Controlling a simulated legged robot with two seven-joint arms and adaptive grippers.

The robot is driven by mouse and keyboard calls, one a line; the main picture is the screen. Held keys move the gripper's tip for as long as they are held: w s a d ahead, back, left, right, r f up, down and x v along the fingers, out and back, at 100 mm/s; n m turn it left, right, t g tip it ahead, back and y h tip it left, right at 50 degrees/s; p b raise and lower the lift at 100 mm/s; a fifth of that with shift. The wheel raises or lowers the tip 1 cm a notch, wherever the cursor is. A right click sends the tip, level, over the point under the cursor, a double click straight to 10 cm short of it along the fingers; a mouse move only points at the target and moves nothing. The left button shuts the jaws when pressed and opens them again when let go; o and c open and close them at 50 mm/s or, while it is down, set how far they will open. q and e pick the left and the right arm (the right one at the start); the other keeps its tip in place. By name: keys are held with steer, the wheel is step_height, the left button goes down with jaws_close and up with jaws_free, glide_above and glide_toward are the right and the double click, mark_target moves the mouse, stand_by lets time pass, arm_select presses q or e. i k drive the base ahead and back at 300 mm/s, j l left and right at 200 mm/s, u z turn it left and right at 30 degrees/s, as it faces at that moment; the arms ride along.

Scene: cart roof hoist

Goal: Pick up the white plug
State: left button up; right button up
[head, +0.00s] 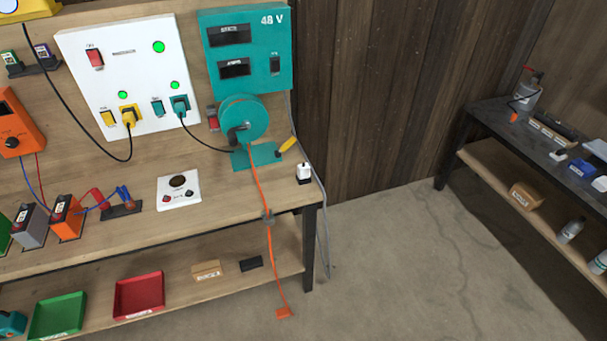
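A small white plug (304,173) stands on the wooden workbench (225,205) near its right end, beside the bench's front right corner. A dark part shows at its lower end. A grey cable (322,220) hangs down just right of it past the bench edge; I cannot tell whether it joins the plug. Neither my left nor my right gripper is in view.
Left of the plug are a teal reel (241,118) with an orange cord hanging over the front edge, and a yellow-handled tool (287,145). A white panel (128,75) and teal 48 V box (246,50) stand behind. Bare floor (420,260) lies to the right.

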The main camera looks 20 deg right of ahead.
mark_target(304, 172)
steer(key=u, duration=11.2)
steer(key=i, duration=0.15)
